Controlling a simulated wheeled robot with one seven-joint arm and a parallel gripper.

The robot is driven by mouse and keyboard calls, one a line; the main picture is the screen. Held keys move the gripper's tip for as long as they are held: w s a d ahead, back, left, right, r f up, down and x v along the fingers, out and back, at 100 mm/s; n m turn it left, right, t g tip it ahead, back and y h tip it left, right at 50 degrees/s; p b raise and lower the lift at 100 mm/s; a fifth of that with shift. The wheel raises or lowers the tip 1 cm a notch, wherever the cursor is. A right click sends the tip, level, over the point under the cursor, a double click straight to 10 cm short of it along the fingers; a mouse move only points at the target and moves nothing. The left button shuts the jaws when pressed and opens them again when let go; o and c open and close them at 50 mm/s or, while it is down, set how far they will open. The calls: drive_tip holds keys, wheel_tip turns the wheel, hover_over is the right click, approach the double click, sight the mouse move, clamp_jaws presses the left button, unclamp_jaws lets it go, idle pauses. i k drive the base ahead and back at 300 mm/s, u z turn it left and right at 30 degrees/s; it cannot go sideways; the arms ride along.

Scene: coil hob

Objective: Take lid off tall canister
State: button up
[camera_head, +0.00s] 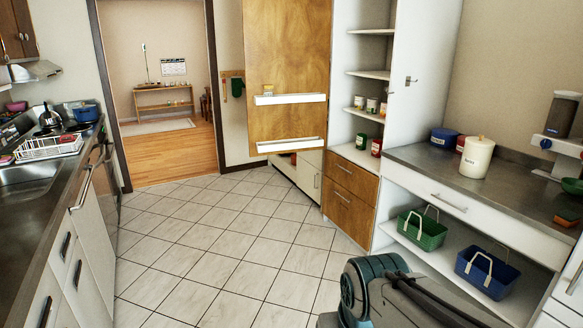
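A tall cream canister (476,160) stands upright on the grey counter at the right. Its lid (480,140) sits on top and has a small knob. My arm shows at the bottom right, low in front of the counter and well apart from the canister. My gripper is not in view.
A blue canister (444,138) and a partly hidden red one (460,143) stand behind the tall canister. A coffee machine (563,135) is to its right. Green basket (423,229) and blue basket (487,272) sit on the shelf below. The tiled floor (230,250) is clear.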

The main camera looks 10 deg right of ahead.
sight(480, 141)
drive_tip(key=z, duration=0.3)
drive_tip(key=i, duration=1.7)
drive_tip(key=z, duration=1.25)
drive_tip(key=i, duration=1.5)
drive_tip(key=z, duration=0.9)
